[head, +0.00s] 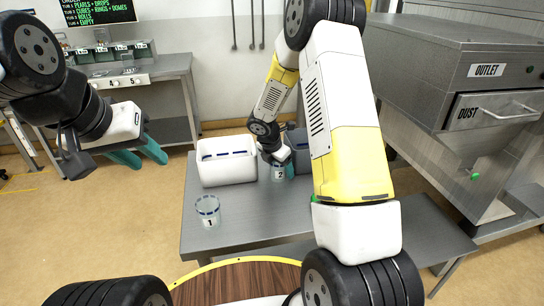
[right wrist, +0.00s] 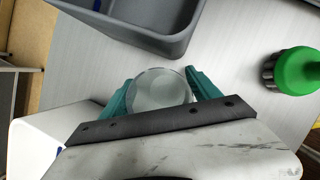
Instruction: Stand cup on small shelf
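A clear cup labelled 2 (head: 279,173) stands upright at the far part of the grey table (head: 240,232), beside a white bin. My right gripper (head: 276,158) is around it, with teal fingers against both sides. In the right wrist view the cup (right wrist: 160,90) sits between the fingers, seen from above. I cannot tell whether its base touches the table. A second clear cup labelled 1 (head: 208,211) stands near the table's left edge. My left gripper (head: 138,157) is open and empty, left of the table. I cannot tell which surface is the small shelf.
A white bin (head: 228,170) and a grey bin (right wrist: 168,38) stand near the cup.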

